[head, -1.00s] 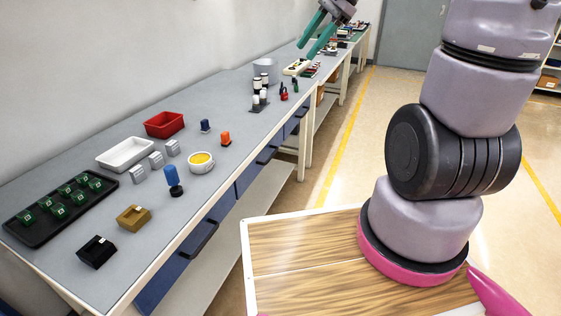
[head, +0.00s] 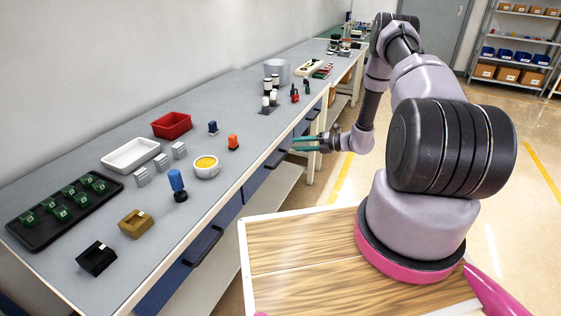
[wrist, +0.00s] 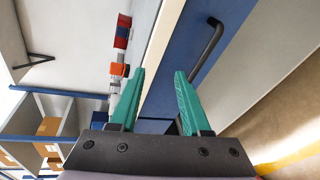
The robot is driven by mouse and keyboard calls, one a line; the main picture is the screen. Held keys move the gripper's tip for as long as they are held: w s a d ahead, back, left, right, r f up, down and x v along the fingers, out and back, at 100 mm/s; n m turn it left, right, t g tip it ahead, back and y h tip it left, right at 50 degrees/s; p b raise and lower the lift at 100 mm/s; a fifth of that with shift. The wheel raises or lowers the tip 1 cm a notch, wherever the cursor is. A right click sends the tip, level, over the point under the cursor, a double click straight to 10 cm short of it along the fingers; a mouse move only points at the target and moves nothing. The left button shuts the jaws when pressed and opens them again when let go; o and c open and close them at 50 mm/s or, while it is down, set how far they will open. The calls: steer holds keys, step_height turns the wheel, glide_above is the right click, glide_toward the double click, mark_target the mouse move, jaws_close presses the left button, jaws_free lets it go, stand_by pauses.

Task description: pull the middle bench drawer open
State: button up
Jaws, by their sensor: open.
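The blue middle bench drawer (head: 253,183) sits under the bench top's front edge, with a dark bar handle (head: 273,159). Its front looks flush with the bench. My gripper (head: 293,144) has green fingers, open and empty, pointing at the bench front just beyond that handle. In the wrist view, my gripper (wrist: 159,72) is spread with nothing between the fingertips. A blue drawer front (wrist: 185,50) with a black handle (wrist: 210,45) lies ahead, the handle running toward the right finger. I cannot tell for sure which drawer that is, or whether finger and handle touch.
The near drawer's handle (head: 204,246) is closer to me; another blue drawer front (head: 306,121) is farther along. The aisle floor (head: 340,178) is clear.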

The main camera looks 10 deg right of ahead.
mark_target(281, 158)
step_height(281, 158, down, 8)
steer(key=s+d+m+t, duration=0.1)
steer(key=m+t, duration=0.1)
steer(key=m, duration=0.2)
steer(key=shift+h, duration=0.4)
steer(key=x, duration=1)
steer(key=shift+w+a, duration=0.1)
jaws_close()
steer(key=shift+r, duration=0.1)
